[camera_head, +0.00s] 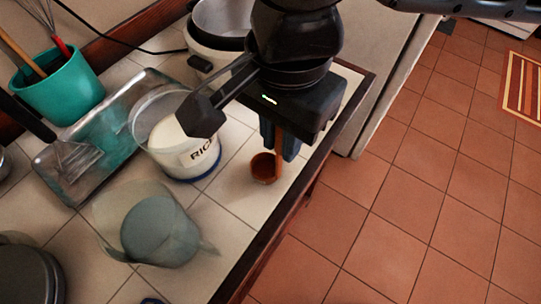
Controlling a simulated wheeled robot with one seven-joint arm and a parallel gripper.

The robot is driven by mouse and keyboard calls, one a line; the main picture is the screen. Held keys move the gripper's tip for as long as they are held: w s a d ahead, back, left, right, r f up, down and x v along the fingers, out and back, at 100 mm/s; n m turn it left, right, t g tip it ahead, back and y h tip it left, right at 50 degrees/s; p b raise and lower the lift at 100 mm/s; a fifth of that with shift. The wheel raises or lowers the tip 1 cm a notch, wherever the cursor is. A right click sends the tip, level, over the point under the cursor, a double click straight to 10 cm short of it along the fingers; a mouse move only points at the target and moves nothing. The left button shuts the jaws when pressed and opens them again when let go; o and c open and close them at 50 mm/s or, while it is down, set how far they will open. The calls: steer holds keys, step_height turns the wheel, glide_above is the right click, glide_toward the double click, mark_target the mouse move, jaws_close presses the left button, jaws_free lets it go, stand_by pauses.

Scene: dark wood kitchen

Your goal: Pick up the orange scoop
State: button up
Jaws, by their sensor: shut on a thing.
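The orange scoop (264,170) is near the right edge of the tiled counter, to the right of the rice container (189,158). Its small round cup faces up, and its handle rises into my gripper (279,143). My gripper points down from above and is shut on the scoop's handle. The gripper body hides the upper end of the handle. I cannot tell whether the cup touches the counter or hangs just above it.
A rice cooker (217,29) stands behind. A clear measuring jug (157,225) stands in front. A teal utensil pot (62,88) and a metal tray (78,165) are at left. The counter's wooden edge (291,193) is close by on the right.

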jaws_close()
steer(key=shift+r, duration=0.15)
steer(key=shift+r, duration=0.2)
step_height(320, 180, up, 4)
steer(key=shift+f, duration=0.15)
steer(key=w+d+r, duration=0.3)
steer(key=d+r, duration=0.3)
steer(key=d, duration=0.5)
steer(key=shift+d+r+b, duration=0.15)
steer(key=shift+r+b, duration=0.15)
stand_by(0.7)
